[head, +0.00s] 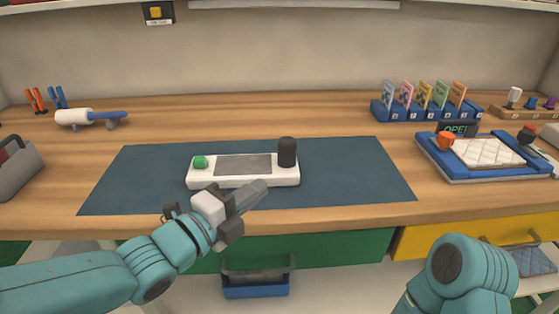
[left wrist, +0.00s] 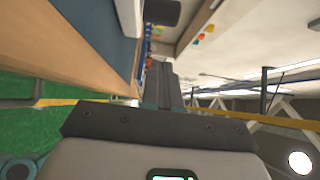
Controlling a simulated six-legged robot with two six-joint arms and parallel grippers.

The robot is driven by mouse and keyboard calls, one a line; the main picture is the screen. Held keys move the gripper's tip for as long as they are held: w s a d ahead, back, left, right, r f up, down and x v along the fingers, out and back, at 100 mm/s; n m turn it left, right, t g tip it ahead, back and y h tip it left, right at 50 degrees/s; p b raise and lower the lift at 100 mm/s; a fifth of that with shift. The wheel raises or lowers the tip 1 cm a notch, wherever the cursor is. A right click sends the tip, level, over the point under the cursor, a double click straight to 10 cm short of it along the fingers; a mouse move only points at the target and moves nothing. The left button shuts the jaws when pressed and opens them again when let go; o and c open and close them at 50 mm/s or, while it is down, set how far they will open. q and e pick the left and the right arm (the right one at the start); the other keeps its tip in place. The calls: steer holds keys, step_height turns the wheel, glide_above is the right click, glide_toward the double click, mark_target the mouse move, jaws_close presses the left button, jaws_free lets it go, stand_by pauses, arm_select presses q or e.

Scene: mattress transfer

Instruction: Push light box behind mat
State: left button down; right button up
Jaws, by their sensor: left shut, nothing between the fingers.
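The light box (head: 205,182) is a low white box with a dark grey top panel, a green knob at its left and a black cylinder (head: 287,152) at its right end. It lies on the dark blue mat (head: 350,175), near the middle. My left gripper (head: 262,187) is shut and empty, just in front of the box's front face; I cannot tell whether they touch. The left wrist view shows the shut fingers (left wrist: 165,85), with part of the white box (left wrist: 129,15) and the black cylinder (left wrist: 162,12) beyond. My right gripper is out of view.
Bare wooden tabletop (head: 230,115) lies behind the mat, up to the back wall. A white roller-like tool (head: 75,117) rests at back left. A blue card rack (head: 425,110) and a blue tray (head: 455,176) with a quilted white pad stand right of the mat.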

mark_target(287, 155)
arm_select(q)
steer(key=x, duration=0.5)
steer(key=shift+w+d, duration=0.1)
steer(key=shift+d, duration=0.2)
steer(key=w+p, duration=0.1)
steer(key=w, duration=0.2)
steer(key=shift+w, duration=0.3)
steer(key=shift+w+d, duration=0.1)
steer(key=shift+w, duration=0.4)
